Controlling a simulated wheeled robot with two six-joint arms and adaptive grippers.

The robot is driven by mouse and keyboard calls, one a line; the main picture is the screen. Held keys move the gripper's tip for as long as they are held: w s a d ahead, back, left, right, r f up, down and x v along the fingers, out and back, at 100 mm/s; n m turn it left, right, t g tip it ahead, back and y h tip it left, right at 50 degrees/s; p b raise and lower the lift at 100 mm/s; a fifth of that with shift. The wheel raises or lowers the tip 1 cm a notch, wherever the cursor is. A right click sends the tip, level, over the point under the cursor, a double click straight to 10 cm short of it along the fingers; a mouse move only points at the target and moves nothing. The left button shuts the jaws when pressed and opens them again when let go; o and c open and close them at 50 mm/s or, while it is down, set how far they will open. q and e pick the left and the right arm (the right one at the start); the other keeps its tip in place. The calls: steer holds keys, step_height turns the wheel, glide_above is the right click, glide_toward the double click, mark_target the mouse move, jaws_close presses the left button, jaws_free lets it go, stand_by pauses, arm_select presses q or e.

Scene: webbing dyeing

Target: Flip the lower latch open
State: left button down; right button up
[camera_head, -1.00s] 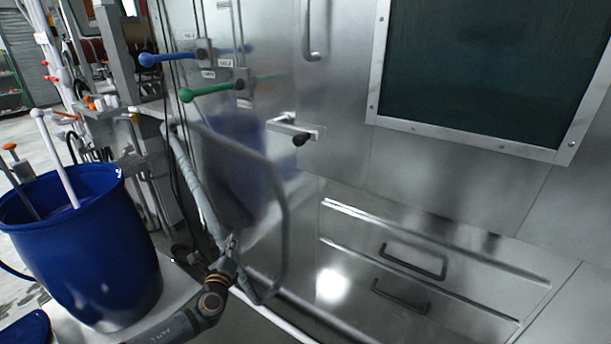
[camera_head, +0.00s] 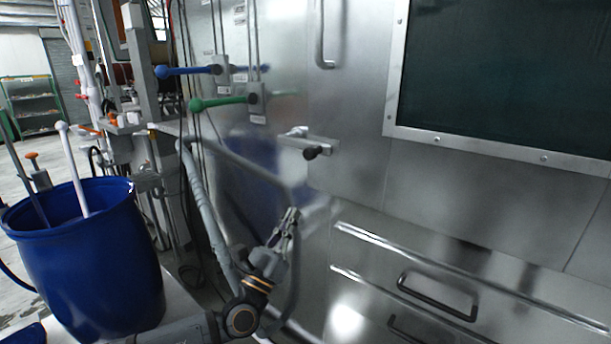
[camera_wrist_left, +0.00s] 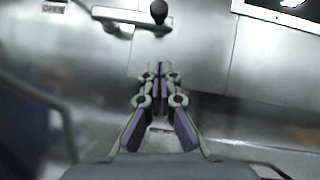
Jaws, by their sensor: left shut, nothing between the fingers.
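The lower latch (camera_head: 308,144) is a metal bar with a black knob on the steel cabinet front, left of the dark window. Its bar and black knob (camera_wrist_left: 159,11) also show at the top of the left wrist view. My left gripper (camera_head: 291,214) is below the latch and apart from it, pointing up, with its fingers shut and empty. In the left wrist view the gripper fingers (camera_wrist_left: 158,70) meet in front of bare steel, below the knob. My right gripper is in neither view.
A grey tubular rail (camera_head: 235,160) curves close beside my left arm. A blue lever (camera_head: 190,71) and a green lever (camera_head: 219,103) stick out at the upper left. A blue barrel (camera_head: 90,262) stands at left. Drawer handles (camera_head: 437,297) are at lower right.

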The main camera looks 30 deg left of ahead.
arm_select(q)
steer(key=r+p+x, duration=0.1)
steer(key=x, duration=0.4)
steer(key=s+r+p+x, duration=0.1)
steer(key=p+x, duration=0.1)
steer(key=x, duration=0.4)
steer(key=shift+a+r, duration=0.2)
steer(key=shift+a, duration=0.1)
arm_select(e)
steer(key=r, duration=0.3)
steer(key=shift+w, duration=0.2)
arm_select(q)
steer(key=shift+s, duration=0.1)
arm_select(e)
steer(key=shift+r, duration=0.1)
